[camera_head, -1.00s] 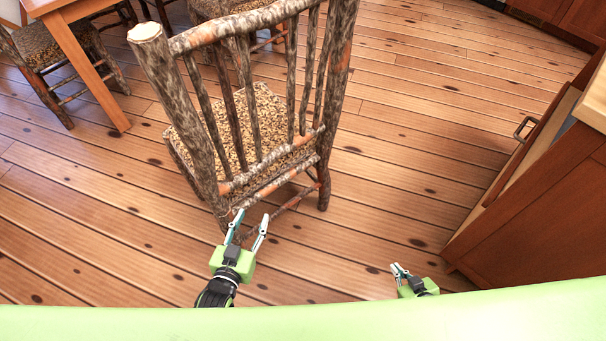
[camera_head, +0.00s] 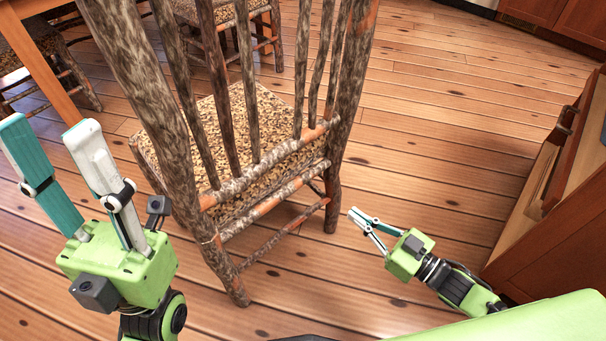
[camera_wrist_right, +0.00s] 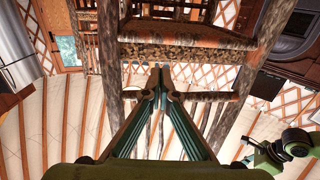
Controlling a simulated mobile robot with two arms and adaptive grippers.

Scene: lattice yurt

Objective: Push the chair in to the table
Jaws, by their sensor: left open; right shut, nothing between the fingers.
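The chair (camera_head: 262,112) has a rustic bark-log frame and a speckled seat, and stands with its back toward me in the head view. It also shows in the right wrist view (camera_wrist_right: 185,38), beyond the fingertips. The table (camera_head: 38,52), of orange wood, is at the upper left, and a gap of floor lies between it and the chair. My left gripper (camera_head: 48,148) is raised left of the chair's back, open and empty. My right gripper (camera_head: 356,222) is low, just right of the chair's near right leg, shut and empty. I cannot tell whether either touches the chair.
Another chair (camera_head: 238,14) stands at the top by the table, and one more (camera_head: 72,80) at the left. A wooden cabinet (camera_head: 560,225) with an open drawer is on the right. Plank floor (camera_head: 440,130) between the chair and cabinet is clear.

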